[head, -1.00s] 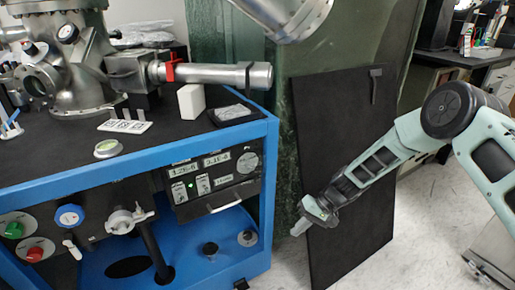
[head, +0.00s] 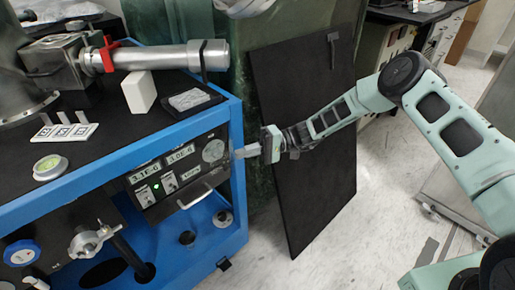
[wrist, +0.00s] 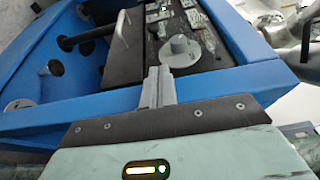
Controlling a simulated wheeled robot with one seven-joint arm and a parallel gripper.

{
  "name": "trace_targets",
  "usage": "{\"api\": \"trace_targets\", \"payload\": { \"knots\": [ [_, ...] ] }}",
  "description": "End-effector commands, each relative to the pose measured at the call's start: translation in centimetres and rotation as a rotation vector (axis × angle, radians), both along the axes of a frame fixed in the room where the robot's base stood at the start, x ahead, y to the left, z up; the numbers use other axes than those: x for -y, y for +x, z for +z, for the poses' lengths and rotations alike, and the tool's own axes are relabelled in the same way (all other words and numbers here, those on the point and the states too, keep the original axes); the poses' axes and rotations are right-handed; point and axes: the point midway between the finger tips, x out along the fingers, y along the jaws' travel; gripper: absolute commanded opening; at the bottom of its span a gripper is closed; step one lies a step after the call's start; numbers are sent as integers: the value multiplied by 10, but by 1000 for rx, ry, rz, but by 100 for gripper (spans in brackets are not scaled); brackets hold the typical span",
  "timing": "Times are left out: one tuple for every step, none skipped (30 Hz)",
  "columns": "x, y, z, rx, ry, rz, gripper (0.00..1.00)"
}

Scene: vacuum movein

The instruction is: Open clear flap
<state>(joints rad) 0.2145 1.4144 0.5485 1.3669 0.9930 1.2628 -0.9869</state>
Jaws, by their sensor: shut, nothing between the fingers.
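My gripper (head: 240,152) is shut and empty, with its fingers pointing left at the right end of the cart's black control panel (head: 172,178). In the wrist view the shut fingers (wrist: 158,86) reach over the blue frame edge toward the panel. A round grey disc (head: 213,150) sits at the panel's right end; in the wrist view this disc (wrist: 180,50) has a raised stub in its middle, just beyond and right of the fingertips. I cannot make out a clear flap for certain. I cannot tell whether the fingers touch anything.
The cart's blue frame (head: 236,205) runs close beside the fingers. A handle (head: 195,197) sticks out below the panel. A black board (head: 305,120) leans behind my forearm. A metal cylinder (head: 170,58) and a white block (head: 139,92) are on top of the cart. The floor at right is partly open.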

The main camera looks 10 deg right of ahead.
Motion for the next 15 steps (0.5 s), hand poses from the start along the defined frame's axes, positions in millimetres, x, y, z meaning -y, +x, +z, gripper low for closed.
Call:
{"api": "trace_targets", "payload": {
  "knots": [
    [-8, -3, 0, -1, -1, 3, 0],
    [-11, -3, -1, 0, -2, 3, 0],
    [-15, -4, 0, -1, -1, 2, 0],
    [-18, -5, 0, -1, -1, 1, 0],
    [-20, -5, 0, -1, -1, 1, 0],
    [-22, -6, 0, -1, -1, 2, 0],
    [-24, -6, 0, 1, -2, 2, 0],
    [-25, -7, 0, 1, -2, 1, 0],
    [-25, -7, 0, 1, -2, 1, 0],
    [-26, -7, 0, 1, -2, 1, 0],
    [-26, -7, 0, 1, -2, 1, 0],
    [-26, -7, 0, 1, -2, 0, 0],
    [-26, -7, 0, 1, -2, 0, 0],
    [-26, -7, 0, 1, -2, 0, 0],
    [-26, -7, 0, 1, -2, 0, 0]
  ]
}}
